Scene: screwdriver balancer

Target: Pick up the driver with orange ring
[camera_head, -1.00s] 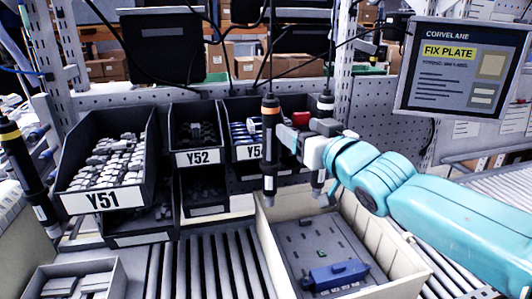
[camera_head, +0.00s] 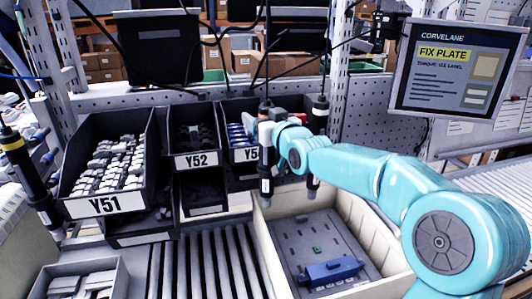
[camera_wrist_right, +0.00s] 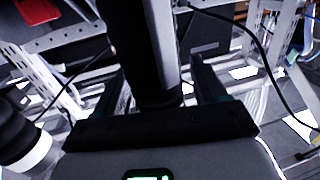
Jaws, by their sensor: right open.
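The driver with the orange ring (camera_head: 265,183) hangs upright on its cable in the head view, above the left wall of the beige tote. My right gripper (camera_head: 266,133) is at its upper body and covers part of it, including most of the ring area. In the wrist view the dark driver shaft (camera_wrist_right: 151,45) stands between the two fingers of my right gripper (camera_wrist_right: 160,85). The fingers are open, one on each side; I cannot tell whether either touches it. My left gripper is not in view.
A second hanging driver (camera_head: 319,112) is close on the right, partly behind my arm. Black parts bins (camera_head: 105,205) stand behind. The beige tote (camera_head: 385,235) holds a blue part (camera_head: 332,270). A sign panel (camera_head: 447,68) hangs at right.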

